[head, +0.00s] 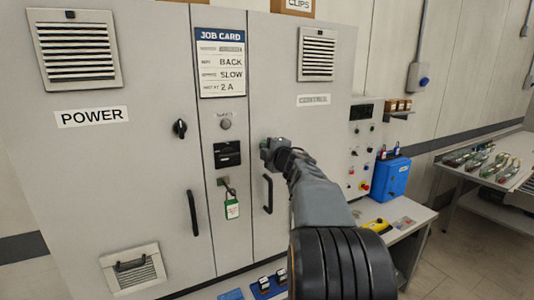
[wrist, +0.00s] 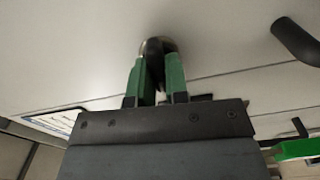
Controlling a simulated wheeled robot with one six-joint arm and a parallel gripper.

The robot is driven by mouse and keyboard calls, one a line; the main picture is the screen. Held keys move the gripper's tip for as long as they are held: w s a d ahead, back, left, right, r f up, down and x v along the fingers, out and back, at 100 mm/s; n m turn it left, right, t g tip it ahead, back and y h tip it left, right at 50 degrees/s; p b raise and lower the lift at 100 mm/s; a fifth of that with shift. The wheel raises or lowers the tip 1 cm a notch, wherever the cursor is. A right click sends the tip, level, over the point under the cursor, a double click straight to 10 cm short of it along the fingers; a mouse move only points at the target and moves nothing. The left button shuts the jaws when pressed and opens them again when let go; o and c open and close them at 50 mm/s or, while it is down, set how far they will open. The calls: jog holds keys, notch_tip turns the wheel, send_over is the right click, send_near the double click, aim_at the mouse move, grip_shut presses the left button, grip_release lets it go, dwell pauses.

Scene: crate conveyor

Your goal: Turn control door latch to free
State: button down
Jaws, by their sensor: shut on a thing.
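The control door (head: 315,125) is the grey cabinet door on the right, labelled CONTROL, and it looks closed. In the wrist view its latch (wrist: 155,48) is a dark knob on a round metal base. My gripper (wrist: 158,70) has green fingers shut on this latch, one on each side. In the head view my gripper (head: 270,150) is at the door's left edge, above the door's black handle (head: 268,193), and hides the latch. The latch's exact angle cannot be told.
The power door (head: 100,190) on the left has a black latch (head: 180,128) and handle (head: 192,213). At right are a control panel (head: 361,145), a blue box (head: 391,177) and a bench (head: 410,222).

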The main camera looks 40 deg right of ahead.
jog(key=shift+n+b, duration=0.3)
jog(key=shift+n, duration=0.4)
jog(key=c, duration=1.1)
grip_release()
jog(key=shift+s, duration=0.1)
jog(key=s, duration=0.4)
jog(key=s+a+b, duration=0.1)
jog(key=s, duration=0.4)
jog(key=s+a, duration=0.1)
jog(key=s, duration=0.3)
jog(key=shift+s+b, duration=0.25)
jog(key=shift+b, duration=0.05)
